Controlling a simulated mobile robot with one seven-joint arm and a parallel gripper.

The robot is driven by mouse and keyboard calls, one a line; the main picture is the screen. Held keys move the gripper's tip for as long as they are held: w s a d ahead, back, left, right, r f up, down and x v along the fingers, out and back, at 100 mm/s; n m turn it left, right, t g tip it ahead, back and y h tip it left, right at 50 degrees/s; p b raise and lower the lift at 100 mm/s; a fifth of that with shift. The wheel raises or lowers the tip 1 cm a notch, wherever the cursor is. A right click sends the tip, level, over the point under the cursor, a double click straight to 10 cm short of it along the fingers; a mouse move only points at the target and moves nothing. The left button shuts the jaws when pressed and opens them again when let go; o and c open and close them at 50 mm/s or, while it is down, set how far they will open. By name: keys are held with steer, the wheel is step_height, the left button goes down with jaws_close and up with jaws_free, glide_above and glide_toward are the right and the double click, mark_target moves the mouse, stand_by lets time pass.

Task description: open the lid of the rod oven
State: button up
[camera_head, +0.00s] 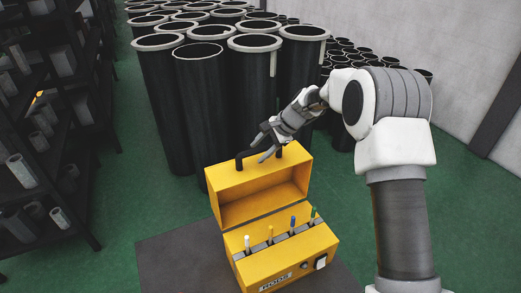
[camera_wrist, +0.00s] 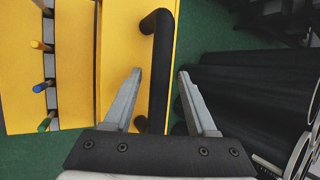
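The rod oven (camera_head: 283,255) is a yellow box marked RODS on a dark mat. Its yellow lid (camera_head: 262,184) stands raised at the back, and the inside shows. Several rods with white, orange, blue and green ends stand in slots in its top. A black bar handle (camera_wrist: 158,70) is fixed to the lid. My gripper (camera_head: 269,150) is at the handle at the lid's top edge. In the wrist view its two grey fingers (camera_wrist: 160,75) are spread on either side of the handle, with gaps visible on both sides.
Several tall black flanged cylinders (camera_head: 201,95) stand close behind the oven. A dark shelf rack (camera_head: 50,120) with cylinders is on the left. Green floor (camera_head: 135,205) is clear between the rack and the oven. A pale wall (camera_head: 465,60) is at the right.

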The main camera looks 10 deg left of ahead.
steer(key=shift+r, duration=0.1)
steer(key=b+v, duration=0.2)
steer(key=v, duration=1.5)
steer(key=shift+d, duration=0.2)
steer(key=shift+s, duration=0.1)
steer(key=s+d+r+n+t+h, duration=0.1)
steer(key=s+d+r+n+h, duration=0.15)
steer(key=s+d, duration=0.45)
steer(key=s+d+r+n+t+h, duration=0.1)
steer(key=s+d+r+n, duration=0.2)
steer(key=s, duration=0.8)
steer(key=s+d+f+n+t+h, duration=0.1)
steer(key=s+d+f+n, duration=0.1)
steer(key=s, duration=0.6)
steer(key=s+d+f+n+t+h+b, duration=0.1)
steer(key=s+d, duration=0.3)
steer(key=s, duration=0.4)
steer(key=shift+s+d+f+n+h, duration=0.4)
steer(key=shift+f+n+h, duration=0.15)
steer(key=shift+n, duration=0.1)
